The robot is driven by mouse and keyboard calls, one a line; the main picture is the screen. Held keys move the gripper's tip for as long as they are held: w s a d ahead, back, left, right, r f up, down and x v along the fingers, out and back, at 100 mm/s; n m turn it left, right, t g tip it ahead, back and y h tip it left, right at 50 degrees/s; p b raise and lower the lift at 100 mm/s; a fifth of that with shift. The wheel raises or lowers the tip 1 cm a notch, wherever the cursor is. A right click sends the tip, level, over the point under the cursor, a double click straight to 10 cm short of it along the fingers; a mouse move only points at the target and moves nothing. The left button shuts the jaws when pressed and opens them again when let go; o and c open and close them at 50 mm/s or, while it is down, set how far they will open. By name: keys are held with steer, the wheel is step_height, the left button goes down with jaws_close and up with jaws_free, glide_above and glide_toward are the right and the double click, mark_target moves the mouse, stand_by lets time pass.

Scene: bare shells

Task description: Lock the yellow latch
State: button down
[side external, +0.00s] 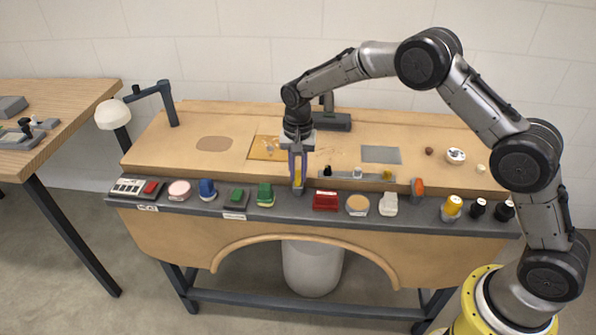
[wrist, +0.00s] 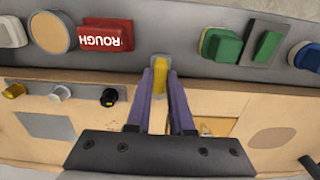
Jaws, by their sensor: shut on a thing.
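The yellow latch (side external: 297,178) is on the dark front panel of the workbench, between the green switches and the red button. My gripper (side external: 298,182) points down over it with its purple fingers on either side, shut on the latch. In the wrist view, the yellow latch (wrist: 161,67) shows between the two fingertips of my gripper (wrist: 161,74). The fingers hide part of the latch in the side view, and I cannot tell its exact angle.
A red button marked ROUGH (wrist: 105,36) and a green switch (wrist: 222,45) flank the latch closely. More knobs and buttons line the front panel (side external: 330,206). A small rail with knobs (side external: 345,175) lies behind. A lamp (side external: 112,115) stands at the left.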

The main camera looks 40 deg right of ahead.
mark_target(298, 174)
steer(key=shift+r, duration=0.1)
steer(key=c, duration=0.8)
jaws_free()
step_height(298, 174, up, 14)
